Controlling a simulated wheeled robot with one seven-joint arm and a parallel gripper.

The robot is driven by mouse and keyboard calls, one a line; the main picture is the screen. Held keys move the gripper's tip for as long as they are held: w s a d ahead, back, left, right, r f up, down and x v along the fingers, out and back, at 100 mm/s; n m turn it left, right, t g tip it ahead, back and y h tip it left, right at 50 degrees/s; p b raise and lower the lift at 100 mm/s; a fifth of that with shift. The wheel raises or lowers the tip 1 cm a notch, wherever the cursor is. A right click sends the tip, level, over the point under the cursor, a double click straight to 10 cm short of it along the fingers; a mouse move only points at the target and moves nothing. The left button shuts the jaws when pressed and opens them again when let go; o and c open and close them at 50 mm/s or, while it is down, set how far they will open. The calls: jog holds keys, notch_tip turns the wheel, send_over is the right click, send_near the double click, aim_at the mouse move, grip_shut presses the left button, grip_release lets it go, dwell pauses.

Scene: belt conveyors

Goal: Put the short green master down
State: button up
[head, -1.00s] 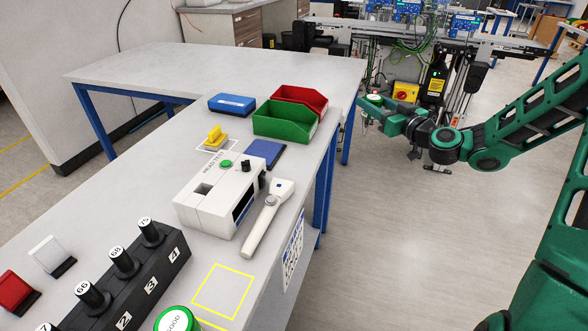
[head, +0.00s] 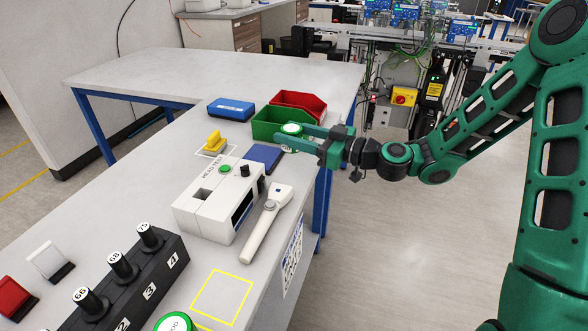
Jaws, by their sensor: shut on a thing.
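My gripper (head: 289,137) is shut on the short green master (head: 292,128), a low piece with a green rim and a pale top. It is held upright by the near right corner of the green bin (head: 266,127), beyond the blue pad. The fingers hide its lower part, and I cannot tell its height above the table. A second green-rimmed disc (head: 176,323), partly lettered, stands at the bottom edge of the head view. A yellow square outline (head: 221,298) on the table just right of it is empty.
The white head test box (head: 216,203) and a handheld probe (head: 264,225) stand mid-table. A blue pad (head: 263,156), yellow part (head: 215,140), red bin (head: 302,102) and blue box (head: 231,108) lie beyond. A black rack (head: 128,283) with numbered posts is at lower left.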

jog(key=shift+f, duration=4.4)
jog(key=shift+f, duration=0.1)
jog(key=o, duration=1.2)
jog(key=shift+o, duration=0.2)
jog(key=shift+d, duration=0.2)
jog(key=v, duration=1.1)
jog(key=shift+s+d, duration=0.2)
jog(key=shift+d, duration=0.15)
